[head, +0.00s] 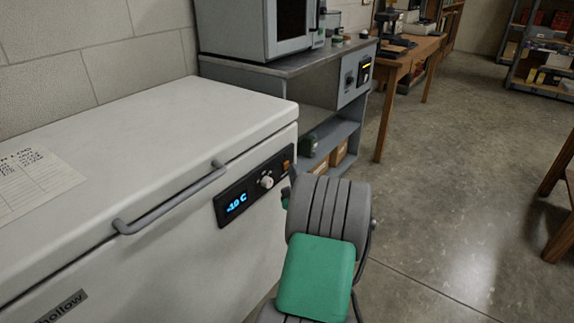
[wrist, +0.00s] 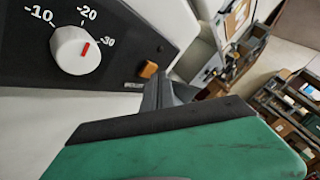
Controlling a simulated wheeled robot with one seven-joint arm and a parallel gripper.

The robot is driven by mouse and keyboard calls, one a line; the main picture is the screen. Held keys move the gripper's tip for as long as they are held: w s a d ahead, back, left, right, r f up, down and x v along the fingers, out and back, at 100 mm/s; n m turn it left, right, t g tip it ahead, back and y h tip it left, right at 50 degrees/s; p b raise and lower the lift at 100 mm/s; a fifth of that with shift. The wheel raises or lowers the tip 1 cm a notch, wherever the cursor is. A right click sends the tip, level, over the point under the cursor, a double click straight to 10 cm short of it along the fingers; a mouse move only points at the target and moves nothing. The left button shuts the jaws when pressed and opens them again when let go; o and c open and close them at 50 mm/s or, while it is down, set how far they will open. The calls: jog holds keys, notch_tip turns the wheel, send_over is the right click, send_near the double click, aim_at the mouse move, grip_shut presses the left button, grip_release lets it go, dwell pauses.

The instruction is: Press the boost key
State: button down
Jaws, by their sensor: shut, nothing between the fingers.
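The boost key is most likely the small orange key (head: 287,165) at the right end of the black control panel (head: 232,207) on the white chest freezer's front. In the wrist view the orange key (wrist: 148,70) stands clear at the panel's right end. My gripper (head: 291,180) is shut and empty, its tips close to that end of the panel. In the wrist view the grey fingers of my gripper (wrist: 161,80) show just below and right of the key. I cannot tell whether they touch it. The key's face is visible; no label on it is readable.
A white knob (wrist: 76,50) with a red mark sits left of the key, and a blue display (head: 237,203) further left. A grey workbench (head: 300,68) stands behind; the floor to the right is open.

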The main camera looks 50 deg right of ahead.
jog(key=shift+w+p, duration=0.45)
jog(key=shift+p, duration=0.05)
dwell(0.5)
dwell(0.3)
jog(key=shift+s+b, duration=0.65)
jog(key=shift+s, duration=0.25)
jog(key=s+b, duration=0.2)
jog(key=s, duration=0.1)
jog(key=s+b, duration=0.1)
jog(key=s, duration=0.1)
jog(key=shift+d, duration=0.25)
